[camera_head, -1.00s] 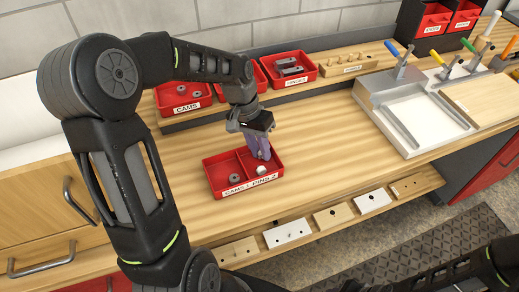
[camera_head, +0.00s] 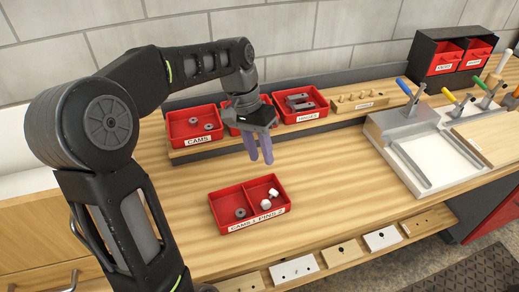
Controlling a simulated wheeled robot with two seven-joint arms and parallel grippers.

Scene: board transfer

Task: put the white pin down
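A red two-compartment tray (camera_head: 236,229) stands on the wooden bench. Two white pins lie in its right compartment, one white pin (camera_head: 273,192) farther back and one white pin (camera_head: 266,204) nearer the front. A grey ring-shaped cam (camera_head: 240,213) lies in the left compartment. My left gripper (camera_head: 261,161) hangs above the bench behind the tray, clear of it. Its two purple-grey fingers point down with a narrow gap between them and hold nothing. My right gripper is out of view.
On the back shelf stand red bins, including a cams bin (camera_head: 193,140) and a bin of grey parts (camera_head: 300,117), and a wooden block (camera_head: 356,104). A fixture with clamps (camera_head: 412,150) is at the right. Bench between tray and fixture is clear.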

